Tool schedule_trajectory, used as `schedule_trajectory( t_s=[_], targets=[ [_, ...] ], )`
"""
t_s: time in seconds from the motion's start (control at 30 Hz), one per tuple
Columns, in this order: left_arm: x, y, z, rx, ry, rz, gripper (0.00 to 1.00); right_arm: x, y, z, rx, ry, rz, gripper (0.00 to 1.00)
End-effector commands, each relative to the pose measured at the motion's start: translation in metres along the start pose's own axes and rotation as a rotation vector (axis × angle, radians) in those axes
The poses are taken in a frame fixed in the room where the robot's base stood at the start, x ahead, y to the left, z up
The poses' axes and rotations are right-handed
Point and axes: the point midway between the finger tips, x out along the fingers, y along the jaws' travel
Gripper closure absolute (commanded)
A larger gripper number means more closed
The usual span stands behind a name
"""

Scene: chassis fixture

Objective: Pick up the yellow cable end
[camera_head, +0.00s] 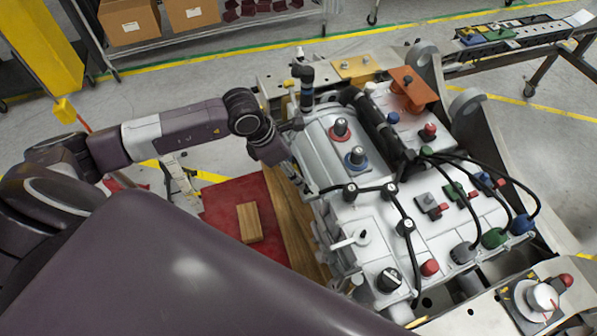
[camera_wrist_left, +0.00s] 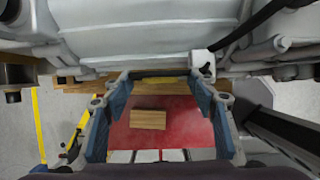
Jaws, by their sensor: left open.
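My left gripper (camera_head: 292,172) reaches in from the left to the near-left side of the white chassis block (camera_head: 322,150). In the left wrist view its two blue-lined fingers (camera_wrist_left: 160,80) are spread wide, with nothing seen held. A dark bar with a thin yellowish strip (camera_wrist_left: 172,81) shows between the fingertips, just below the chassis side. I cannot tell whether this strip is the yellow cable end. No yellow cable end is clear in the head view, where grey (camera_head: 463,252), green (camera_head: 494,238) and blue (camera_head: 522,224) cable ends sit on black cables. My right gripper is not in view.
A red mat (camera_head: 225,205) with a wooden block (camera_head: 249,222) lies below my left gripper. A wooden plank (camera_head: 290,215) runs beside the chassis. Black cables and knobs crowd the chassis top. A long rail table (camera_head: 520,40) stands at the back right.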

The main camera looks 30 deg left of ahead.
Motion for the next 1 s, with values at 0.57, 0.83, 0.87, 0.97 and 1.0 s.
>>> schedule_trajectory(
  t_s=[0.57,0.83,0.87,0.97,1.0],
  targets=[
    [-0.001,0.000,0.000,-0.001,-0.001,0.000,0.87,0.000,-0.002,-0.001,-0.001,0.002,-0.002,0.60],
    [-0.015,0.001,0.007,-0.001,-0.004,0.002,0.87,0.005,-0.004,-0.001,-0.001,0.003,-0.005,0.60],
    [-0.019,0.002,0.009,0.000,-0.004,0.003,0.87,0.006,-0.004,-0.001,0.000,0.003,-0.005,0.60],
    [-0.036,0.001,0.017,0.003,-0.007,0.004,0.87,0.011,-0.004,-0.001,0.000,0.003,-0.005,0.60],
    [-0.044,0.002,0.020,0.002,-0.006,0.006,0.87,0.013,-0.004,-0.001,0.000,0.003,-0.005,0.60]
  ],
)
